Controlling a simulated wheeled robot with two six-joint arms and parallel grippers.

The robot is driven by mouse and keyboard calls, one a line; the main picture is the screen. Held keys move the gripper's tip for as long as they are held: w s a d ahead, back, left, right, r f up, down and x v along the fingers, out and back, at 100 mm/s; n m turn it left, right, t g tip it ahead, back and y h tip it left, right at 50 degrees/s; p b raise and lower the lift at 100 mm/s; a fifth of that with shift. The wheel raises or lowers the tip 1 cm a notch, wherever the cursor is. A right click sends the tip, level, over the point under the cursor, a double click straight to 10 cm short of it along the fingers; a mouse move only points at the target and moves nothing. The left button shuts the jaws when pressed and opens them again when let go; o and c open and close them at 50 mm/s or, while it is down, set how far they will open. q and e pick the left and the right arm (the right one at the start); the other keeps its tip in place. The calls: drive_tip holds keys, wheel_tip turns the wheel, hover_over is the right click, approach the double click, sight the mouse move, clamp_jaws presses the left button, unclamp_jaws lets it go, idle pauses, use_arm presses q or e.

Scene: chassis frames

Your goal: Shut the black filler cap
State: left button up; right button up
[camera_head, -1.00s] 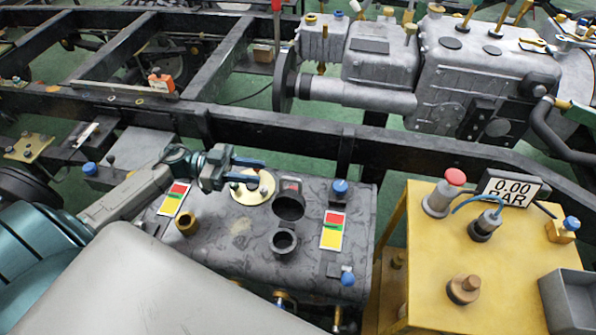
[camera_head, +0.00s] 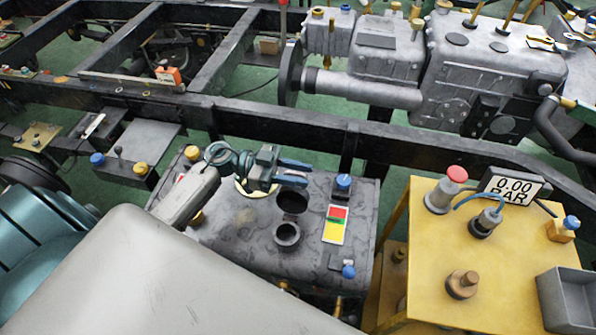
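The black filler cap (camera_head: 292,202) stands open as a dark round lid behind the filler neck (camera_head: 286,236), on top of the dark grey tank (camera_head: 240,228). The neck's round mouth is uncovered. My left gripper (camera_head: 309,173) is over the tank, just behind the cap in the picture. Its two blue-tipped fingers point right, with a gap between them and nothing seen in it. The lower finger overlaps the cap's upper edge; I cannot tell whether they touch. My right gripper is not in view.
A red, green and yellow label (camera_head: 335,225) and blue-topped fittings (camera_head: 343,183) sit right of the cap. A black chassis rail (camera_head: 350,140) runs behind the tank.

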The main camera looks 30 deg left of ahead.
use_arm(q)
clamp_jaws()
drive_tip(key=shift+s+r, duration=0.1)
